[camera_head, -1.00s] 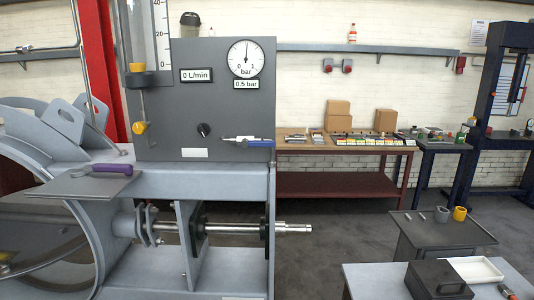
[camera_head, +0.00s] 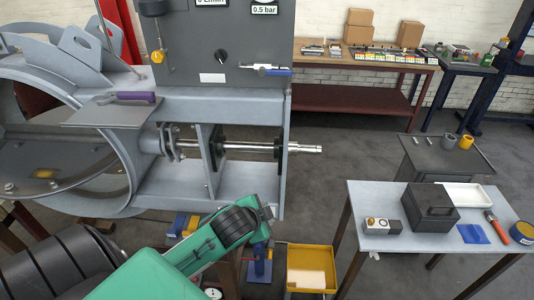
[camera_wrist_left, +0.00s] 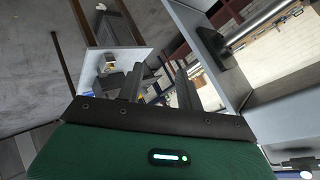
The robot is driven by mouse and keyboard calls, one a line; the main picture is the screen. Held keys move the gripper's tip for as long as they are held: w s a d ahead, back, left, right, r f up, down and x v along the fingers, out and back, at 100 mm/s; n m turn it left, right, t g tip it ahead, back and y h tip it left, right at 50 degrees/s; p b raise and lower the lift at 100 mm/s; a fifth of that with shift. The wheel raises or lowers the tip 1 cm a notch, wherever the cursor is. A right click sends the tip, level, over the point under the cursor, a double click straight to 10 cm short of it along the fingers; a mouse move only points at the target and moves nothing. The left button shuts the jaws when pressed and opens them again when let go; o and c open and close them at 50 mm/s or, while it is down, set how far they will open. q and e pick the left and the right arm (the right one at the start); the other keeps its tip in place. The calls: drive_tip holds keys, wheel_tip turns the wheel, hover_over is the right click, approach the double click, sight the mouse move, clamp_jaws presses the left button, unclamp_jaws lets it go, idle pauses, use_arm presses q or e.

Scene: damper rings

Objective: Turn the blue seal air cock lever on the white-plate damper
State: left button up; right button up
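The air cock (camera_head: 262,68) is a small silver valve on the lower right of the dark grey panel (camera_head: 190,50). Its blue lever (camera_head: 279,72) points right and lies about level. A small white plate (camera_head: 212,78) is to its left, below a black knob. My left arm comes in from the bottom left, and its gripper (camera_head: 268,212) is well below the lever, in front of the grey frame. In the left wrist view my left gripper's two fingers (camera_wrist_left: 160,85) stand apart with nothing visible between them. The lever is not clear in that view. My right gripper is not in view.
The grey frame (camera_head: 200,103) and a steel shaft (camera_head: 300,149) lie between my left gripper and the panel. A plate with a purple-handled tool (camera_head: 135,97) is at left. A yellow bin (camera_head: 310,255) stands below, and a table (camera_head: 365,210) stands at right.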

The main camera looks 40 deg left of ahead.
use_arm(q)
drive_tip(key=w+a+r+m+t, duration=0.25)
drive_tip(key=w+r, duration=0.25)
drive_tip(key=r, duration=0.3)
drive_tip(key=w+a+r+m+t, duration=0.25)
drive_tip(key=w+r, duration=0.25)
drive_tip(key=r, duration=0.3)
drive_tip(key=m+t, duration=0.3)
drive_tip(key=m, duration=0.1)
approach(282, 74)
drive_tip(key=w, duration=0.2)
drive_tip(key=shift+s, duration=0.15)
drive_tip(key=shift+w+a+p, duration=0.2)
drive_tip(key=shift+w+p, duration=0.1)
drive_tip(key=shift+w, duration=1.95)
drive_tip(key=shift+w+a+p, duration=0.2)
drive_tip(key=shift+w+p, duration=0.05)
drive_tip(key=shift+w, duration=2)
